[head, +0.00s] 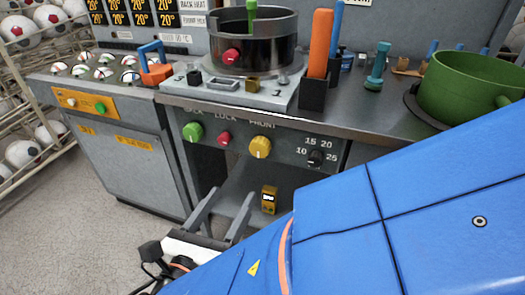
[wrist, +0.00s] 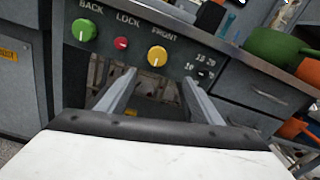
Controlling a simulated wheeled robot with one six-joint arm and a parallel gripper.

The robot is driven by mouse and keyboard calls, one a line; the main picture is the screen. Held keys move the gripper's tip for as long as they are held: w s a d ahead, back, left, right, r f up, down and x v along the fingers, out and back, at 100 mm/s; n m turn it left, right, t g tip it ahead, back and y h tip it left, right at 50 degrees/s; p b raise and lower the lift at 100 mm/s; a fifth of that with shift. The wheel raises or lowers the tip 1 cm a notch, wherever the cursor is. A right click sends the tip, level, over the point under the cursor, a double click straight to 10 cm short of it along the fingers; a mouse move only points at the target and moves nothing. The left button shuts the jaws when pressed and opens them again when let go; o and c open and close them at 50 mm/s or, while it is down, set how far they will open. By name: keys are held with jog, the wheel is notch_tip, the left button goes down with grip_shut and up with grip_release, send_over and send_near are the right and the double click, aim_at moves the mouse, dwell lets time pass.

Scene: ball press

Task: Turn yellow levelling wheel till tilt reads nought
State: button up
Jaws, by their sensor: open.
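The yellow levelling wheel (head: 260,147), under the label FRONT, is on the grey front panel of the press bench. In the wrist view the yellow wheel (wrist: 157,56) shows just beyond and between the fingertips, with a white mark on its face. My gripper (head: 232,195) is open and empty, its two fingers apart, below and in front of the wheel in the head view. The open fingers also show in the wrist view (wrist: 159,77).
On the same panel are a green BACK wheel (head: 193,131), a red LOCK knob (head: 224,138) and a black numbered dial (head: 315,158). A round press pot (head: 253,45) stands above. A green pot (head: 472,90) is at right. Ball racks (head: 35,80) stand at left.

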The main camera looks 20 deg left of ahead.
aim_at(258, 149)
jog(key=shift+y, duration=0.3)
jog(key=w, duration=1.1)
jog(key=w+d, duration=0.1)
jog(key=w, duration=0.4)
jog(key=shift+w, duration=0.4)
jog(key=shift+c, duration=0.4)
jog(key=c, duration=1)
